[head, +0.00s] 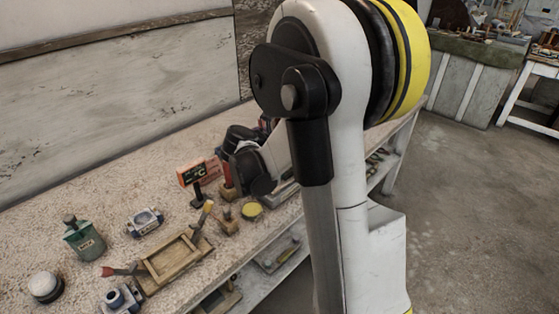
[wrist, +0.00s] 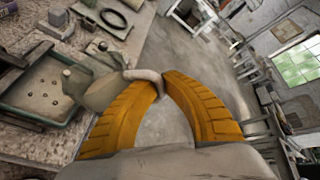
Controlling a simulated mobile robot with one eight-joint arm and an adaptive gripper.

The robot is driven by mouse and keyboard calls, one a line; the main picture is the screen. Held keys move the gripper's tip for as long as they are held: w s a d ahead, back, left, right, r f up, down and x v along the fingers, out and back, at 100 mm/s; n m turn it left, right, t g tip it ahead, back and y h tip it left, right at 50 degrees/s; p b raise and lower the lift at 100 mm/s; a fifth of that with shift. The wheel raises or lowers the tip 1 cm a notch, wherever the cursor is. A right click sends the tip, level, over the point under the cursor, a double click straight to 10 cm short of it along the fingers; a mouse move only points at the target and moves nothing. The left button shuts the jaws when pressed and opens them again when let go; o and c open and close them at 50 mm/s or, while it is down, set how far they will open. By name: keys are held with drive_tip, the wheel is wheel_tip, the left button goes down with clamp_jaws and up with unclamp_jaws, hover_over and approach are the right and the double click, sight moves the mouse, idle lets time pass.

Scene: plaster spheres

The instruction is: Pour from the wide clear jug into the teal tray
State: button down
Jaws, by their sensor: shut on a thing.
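In the wrist view my gripper (wrist: 158,82) has its two orange fingers closed around the pale handle of the clear jug (wrist: 103,92). The jug is a dull, see-through greyish body to the left of the fingers. It looks tilted, with its far end at the right side of the teal tray (wrist: 22,118). Several small pale round bits show on the tray's floor. Whether anything is left in the jug is not clear. In the head view my arm blocks the middle, and I cannot make out the jug, the teal tray or my fingertips.
On the bench in the head view stand a green bottle (head: 84,238), a wooden tray (head: 172,262), a white-topped round jar (head: 45,287) and an orange box (head: 199,171). A wall runs behind the bench. Open floor (head: 465,200) lies to the right.

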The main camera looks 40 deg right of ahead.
idle(0.4)
drive_tip(key=shift+w+r, duration=0.15)
drive_tip(key=shift+r, duration=0.1)
drive_tip(key=shift+r, duration=0.1)
idle(0.4)
drive_tip(key=shift+w+r+n+g, duration=0.15)
drive_tip(key=shift+w+n+g, duration=0.05)
drive_tip(key=shift+n+g, duration=0.1)
drive_tip(key=shift+w+a+r, duration=0.1)
drive_tip(key=shift+w+r, duration=0.05)
drive_tip(key=shift+r, duration=0.05)
idle(1.0)
